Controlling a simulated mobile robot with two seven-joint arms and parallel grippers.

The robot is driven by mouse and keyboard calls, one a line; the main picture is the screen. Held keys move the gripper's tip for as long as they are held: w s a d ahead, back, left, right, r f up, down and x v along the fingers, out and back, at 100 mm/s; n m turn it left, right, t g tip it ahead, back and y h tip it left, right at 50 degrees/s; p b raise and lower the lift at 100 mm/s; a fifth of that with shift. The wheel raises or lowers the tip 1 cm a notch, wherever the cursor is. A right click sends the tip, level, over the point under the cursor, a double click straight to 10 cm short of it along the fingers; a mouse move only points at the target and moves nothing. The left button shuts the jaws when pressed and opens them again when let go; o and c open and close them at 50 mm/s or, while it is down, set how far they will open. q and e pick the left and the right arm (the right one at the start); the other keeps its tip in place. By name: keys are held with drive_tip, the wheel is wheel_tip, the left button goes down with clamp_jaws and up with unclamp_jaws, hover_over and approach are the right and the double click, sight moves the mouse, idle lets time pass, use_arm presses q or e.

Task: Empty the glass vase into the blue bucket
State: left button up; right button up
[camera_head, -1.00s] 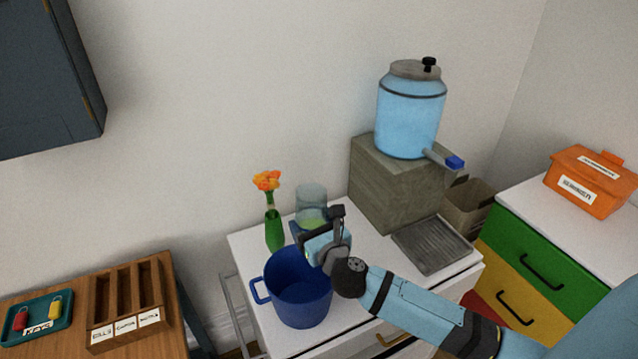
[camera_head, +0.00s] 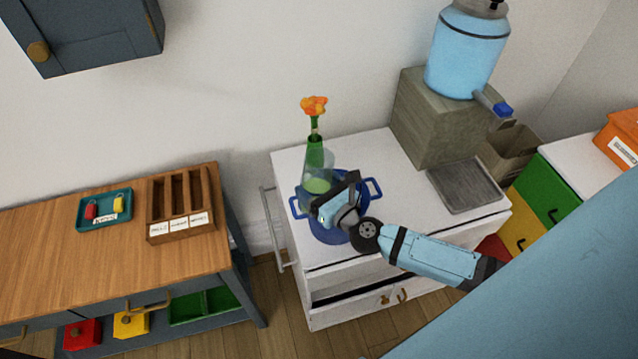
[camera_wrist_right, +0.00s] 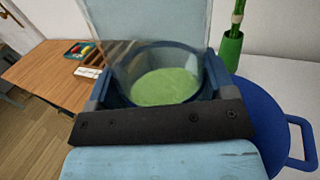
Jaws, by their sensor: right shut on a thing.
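The clear glass vase (camera_head: 318,184) holds a shallow layer of green liquid. My right gripper (camera_head: 326,205) is shut on it and holds it roughly upright. In the head view the vase overlaps the back left part of the blue bucket (camera_head: 325,235), whose two handles stick out at the sides. In the right wrist view the vase (camera_wrist_right: 150,32) stands between the fingers (camera_wrist_right: 158,88), with the green liquid showing low inside. The bucket (camera_wrist_right: 262,112) is partly hidden behind the gripper there. My left gripper is out of view.
A green bottle with orange flowers (camera_head: 314,150) stands close behind the vase. The blue water dispenser (camera_head: 465,50) on its block and a grey drip tray (camera_head: 466,186) are at the right. A wooden table (camera_head: 100,255) with a sorter is at the left.

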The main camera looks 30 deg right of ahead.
drive_tip(key=shift+a+f+m+b, duration=0.2)
drive_tip(key=shift+a+m+b, duration=0.25)
drive_tip(key=shift+m+b, duration=0.25)
drive_tip(key=shift+a+r+m+b, duration=0.45)
drive_tip(key=shift+a+m+b, duration=0.15)
drive_tip(key=shift+m, duration=0.2)
drive_tip(key=shift+a+f+m+t+b, duration=0.25)
drive_tip(key=shift+a+m+b, duration=0.25)
drive_tip(key=shift+m+b, duration=0.6)
use_arm(q)
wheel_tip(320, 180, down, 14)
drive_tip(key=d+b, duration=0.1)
drive_tip(key=b, duration=1)
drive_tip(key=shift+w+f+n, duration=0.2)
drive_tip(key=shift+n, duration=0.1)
use_arm(e)
drive_tip(key=shift+s+a+f+m+t+h, duration=0.15)
drive_tip(key=shift+a+f+m+h, duration=0.2)
drive_tip(key=shift+m, duration=1.1)
drive_tip(key=shift+s+a+f+m+t+h, duration=0.15)
drive_tip(key=shift+a+f+m, duration=0.35)
drive_tip(key=shift+m, duration=1)
drive_tip(key=shift+s+a+f+m+t+h, duration=0.2)
drive_tip(key=shift+f+m, duration=0.35)
drive_tip(key=shift+m, duration=0.9)
